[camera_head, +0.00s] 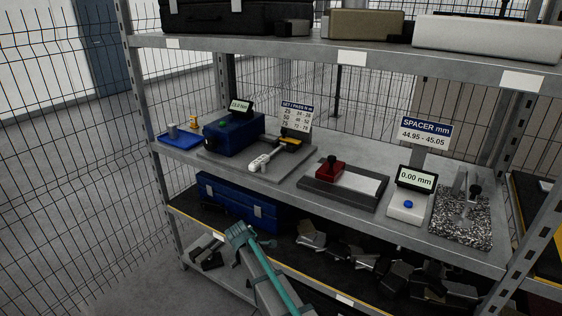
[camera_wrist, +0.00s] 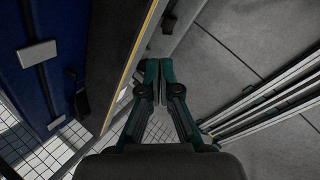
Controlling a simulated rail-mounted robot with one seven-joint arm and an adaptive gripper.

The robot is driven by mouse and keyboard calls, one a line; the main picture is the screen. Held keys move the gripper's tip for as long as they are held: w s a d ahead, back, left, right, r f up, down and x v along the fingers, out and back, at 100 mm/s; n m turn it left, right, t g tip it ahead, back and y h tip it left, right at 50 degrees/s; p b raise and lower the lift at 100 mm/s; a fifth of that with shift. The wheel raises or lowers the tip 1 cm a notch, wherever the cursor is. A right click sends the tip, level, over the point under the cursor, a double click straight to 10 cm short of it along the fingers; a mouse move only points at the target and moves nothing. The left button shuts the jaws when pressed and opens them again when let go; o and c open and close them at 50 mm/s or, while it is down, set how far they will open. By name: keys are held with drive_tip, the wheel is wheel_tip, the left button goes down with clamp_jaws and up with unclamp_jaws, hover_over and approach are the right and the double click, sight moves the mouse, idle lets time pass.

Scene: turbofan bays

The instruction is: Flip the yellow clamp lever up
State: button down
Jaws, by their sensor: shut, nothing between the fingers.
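My gripper (camera_head: 241,235) is low, in front of the lower shelf, well below and apart from the yellow part. In the wrist view its teal fingers (camera_wrist: 156,78) are shut and empty. The lever is not in the wrist view.
A blue case (camera_head: 240,205) lies on the lower shelf close by my gripper. A blue tray (camera_head: 180,137) with a small yellow item (camera_head: 194,124), a red-knobbed block (camera_head: 330,170) and a 0.00 mm gauge (camera_head: 408,206) share the middle shelf (camera_head: 300,190). The upper shelf (camera_head: 270,47) overhangs it.

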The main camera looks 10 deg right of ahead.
drive_tip(key=w+a+r+n+t, duration=0.25)
drive_tip(key=w+r, duration=0.35)
drive_tip(key=r, duration=0.6)
drive_tip(key=w+a+r+n+t, duration=0.1)
drive_tip(key=w+a+r+n, duration=0.15)
drive_tip(key=w+r, duration=0.7)
drive_tip(key=w+a+r+n+t, duration=0.2)
drive_tip(key=a+r, duration=0.2)
drive_tip(key=r, duration=1.1)
drive_tip(key=n+g+h+b, duration=0.2)
drive_tip(key=n+g+h, duration=0.1)
drive_tip(key=n, duration=0.2)
approach(282, 138)
drive_tip(key=v, duration=0.4)
drive_tip(key=shift+f, duration=0.2)
drive_tip(key=shift+m, duration=0.3)
drive_tip(key=p+x, duration=0.1)
drive_tip(key=x, duration=0.9)
drive_tip(key=shift+s+a+r+p, duration=0.15)
drive_tip(key=shift+p, duration=0.15)
